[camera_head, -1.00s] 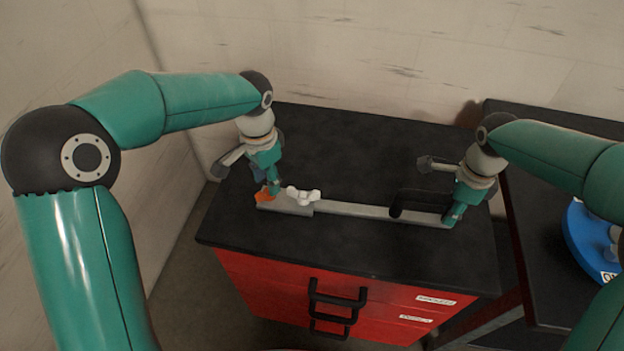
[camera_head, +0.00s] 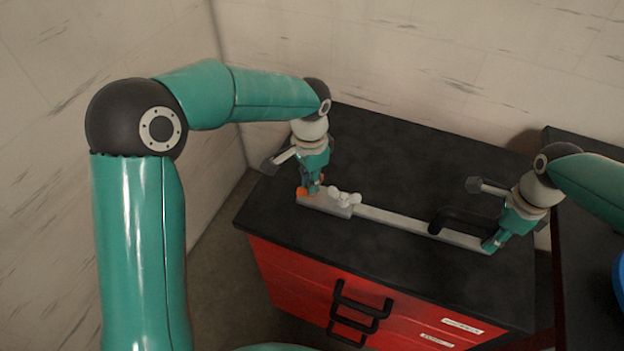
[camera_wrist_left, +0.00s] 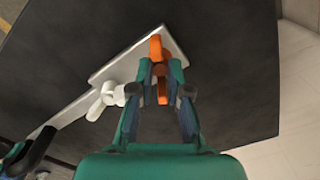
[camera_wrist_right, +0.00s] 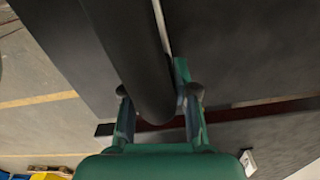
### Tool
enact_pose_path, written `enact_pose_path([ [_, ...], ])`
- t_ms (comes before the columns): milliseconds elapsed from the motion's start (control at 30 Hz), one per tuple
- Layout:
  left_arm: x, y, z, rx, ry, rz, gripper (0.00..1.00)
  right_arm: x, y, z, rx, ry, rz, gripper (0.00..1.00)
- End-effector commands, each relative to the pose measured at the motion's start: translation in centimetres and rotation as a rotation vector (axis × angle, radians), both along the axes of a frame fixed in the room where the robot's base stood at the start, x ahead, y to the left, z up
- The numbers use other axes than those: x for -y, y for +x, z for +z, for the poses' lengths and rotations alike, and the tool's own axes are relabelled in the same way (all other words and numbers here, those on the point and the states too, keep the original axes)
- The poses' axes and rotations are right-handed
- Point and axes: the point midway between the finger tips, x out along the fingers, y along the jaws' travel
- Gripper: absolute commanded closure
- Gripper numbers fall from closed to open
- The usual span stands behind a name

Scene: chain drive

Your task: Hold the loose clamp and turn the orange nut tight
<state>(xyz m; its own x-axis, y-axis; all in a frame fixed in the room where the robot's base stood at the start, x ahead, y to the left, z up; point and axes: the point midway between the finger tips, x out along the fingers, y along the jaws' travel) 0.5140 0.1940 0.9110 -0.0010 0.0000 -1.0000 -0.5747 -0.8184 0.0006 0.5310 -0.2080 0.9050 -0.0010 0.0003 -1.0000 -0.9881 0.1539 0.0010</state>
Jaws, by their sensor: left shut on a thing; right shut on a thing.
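The clamp (camera_head: 400,221) is a long pale grey bar lying along the black cabinet top, with a white wing-shaped part (camera_head: 344,197) near its left end. The orange nut (camera_head: 303,191) is at that left end. My left gripper (camera_head: 313,190) points down and is shut on the orange nut, which shows between its fingertips in the left wrist view (camera_wrist_left: 157,48). My right gripper (camera_head: 492,245) is shut on the clamp's right end, by its black handle (camera_head: 462,215). In the right wrist view the handle (camera_wrist_right: 140,60) hides most of the grip.
The cabinet top (camera_head: 390,150) is clear behind the clamp. Its red drawers (camera_head: 290,285) have black pulls (camera_head: 358,305) at the front. A second dark table stands at the right, with part of a blue object (camera_head: 619,275) at the picture's edge. A pale wall rises behind.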

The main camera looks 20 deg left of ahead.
Motion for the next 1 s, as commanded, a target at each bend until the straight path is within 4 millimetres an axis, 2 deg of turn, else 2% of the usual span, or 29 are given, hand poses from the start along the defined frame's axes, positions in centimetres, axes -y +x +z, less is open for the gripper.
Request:
enact_pose_path([
  [233, -0.04, 0.03, 0.04, 0.001, 0.001, -0.047, 1.0, 0.03, 0.02, 0.04, 0.001, -0.001, 0.0, 1.0],
  [467, -0.06, 0.04, 0.05, 0.001, 0.001, -0.175, 1.0, 0.04, 0.02, 0.04, 0.001, -0.001, 0.0, 1.0],
  [1000, -0.07, 0.07, 0.07, 0.001, 0.001, -0.668, 1.0, 0.05, 0.02, 0.04, 0.001, -0.001, 0.0, 1.0],
])
